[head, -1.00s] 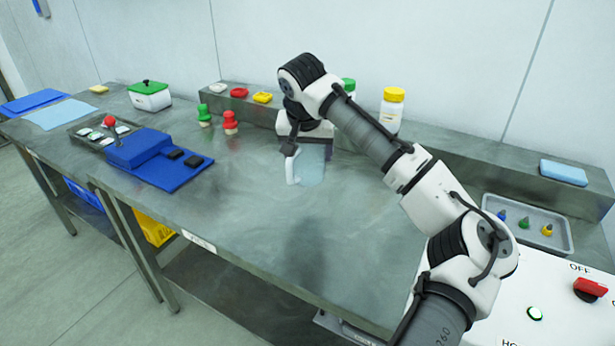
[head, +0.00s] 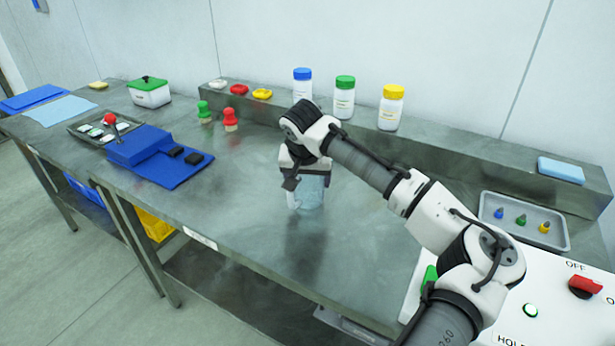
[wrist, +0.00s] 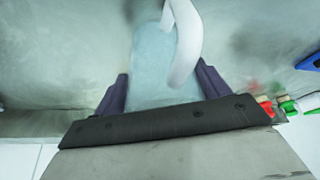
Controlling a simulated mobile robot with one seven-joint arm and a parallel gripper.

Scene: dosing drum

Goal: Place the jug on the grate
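The jug is a translucent pale blue vessel with a white handle (head: 293,199). Its body (head: 314,190) shows just below my gripper (head: 303,172), over the middle of the steel bench. In the wrist view the jug (wrist: 152,70) sits between the two dark fingers of my gripper (wrist: 163,90), with its white handle curving up and away. My gripper is shut on the jug. The wrist hides the jug's top in the head view, and I cannot tell how far its base is above the bench. I cannot make out a grate in either view.
Bottles with blue (head: 302,88), green (head: 344,97) and yellow (head: 391,108) caps stand on the back ledge. Green (head: 204,113) and red (head: 230,120) stoppers stand left of the jug. A blue stepped block (head: 145,150) lies further left. A white control panel (head: 545,300) is front right.

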